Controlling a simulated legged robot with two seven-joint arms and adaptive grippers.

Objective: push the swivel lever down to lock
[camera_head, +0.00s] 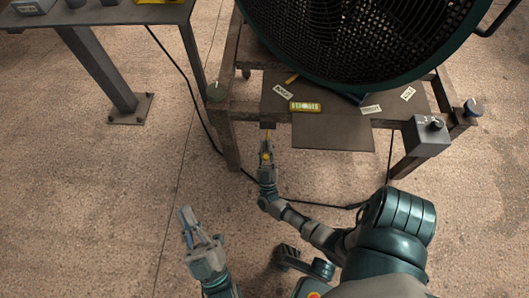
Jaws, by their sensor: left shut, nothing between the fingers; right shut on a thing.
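The swivel lever (268,134) appears as a thin yellowish piece under the front edge of the fan's stand. My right gripper (266,148) reaches up to it from below and is shut on it. The gripper's fingers cover part of the lever, and its exact angle is too small to tell. My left gripper (187,220) is shut and empty, low over the floor to the left, well apart from the stand.
A large round fan (350,40) stands on a brown metal stand (235,105) with labels and a yellow-green level-like piece (305,107). A grey box with a knob (427,136) is at its right. A table (110,14) stands upper left. Black cables cross the open floor.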

